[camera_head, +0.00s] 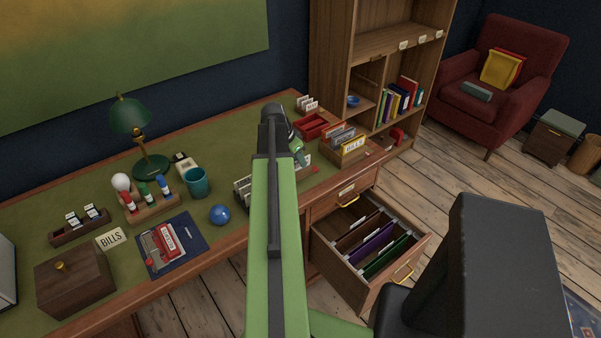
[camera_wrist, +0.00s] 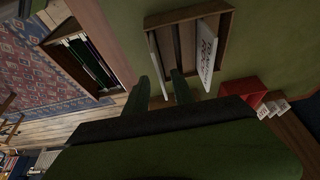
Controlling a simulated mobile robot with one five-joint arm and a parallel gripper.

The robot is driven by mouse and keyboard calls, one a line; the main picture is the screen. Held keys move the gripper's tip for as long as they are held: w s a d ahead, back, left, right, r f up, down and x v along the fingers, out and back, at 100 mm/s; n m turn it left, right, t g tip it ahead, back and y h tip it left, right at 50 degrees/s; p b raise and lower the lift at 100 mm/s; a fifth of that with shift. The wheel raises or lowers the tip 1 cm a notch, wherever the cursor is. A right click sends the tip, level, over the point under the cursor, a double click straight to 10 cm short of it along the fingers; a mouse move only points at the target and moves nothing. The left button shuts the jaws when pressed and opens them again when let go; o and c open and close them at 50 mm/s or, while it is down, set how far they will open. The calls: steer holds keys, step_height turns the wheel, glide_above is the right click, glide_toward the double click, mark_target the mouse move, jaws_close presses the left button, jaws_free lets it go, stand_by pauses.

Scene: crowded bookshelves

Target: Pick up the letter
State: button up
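In the wrist view my gripper (camera_wrist: 162,85) has two dark green fingers set apart; it is open. It is over the desk at a wooden slotted tray (camera_wrist: 188,18). A thin white card or envelope (camera_wrist: 156,62), possibly the letter, stands at the tray's left side, its lower end between my fingertips. A wider white card with dark lettering (camera_wrist: 207,52) stands at the tray's right side. In the head view the tray (camera_head: 242,189) is mostly hidden behind my arm, and one green finger of my gripper (camera_head: 299,152) shows. Contact with the thin card cannot be told.
A red tray (camera_head: 312,125) and a folder box (camera_head: 350,155) stand close by on the desk. An open file drawer (camera_head: 355,275) juts out at the desk's front. A blue ball (camera_head: 219,214), teal cup (camera_head: 196,182) and lamp (camera_head: 131,118) stand to the left.

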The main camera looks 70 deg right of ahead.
mark_target(299, 169)
steer(key=shift+b+x, duration=0.45)
steer(key=shift+x, duration=0.7)
steer(key=shift+r, duration=0.15)
steer(key=shift+f, duration=0.3)
steer(key=shift+c, duration=0.4)
jaws_close()
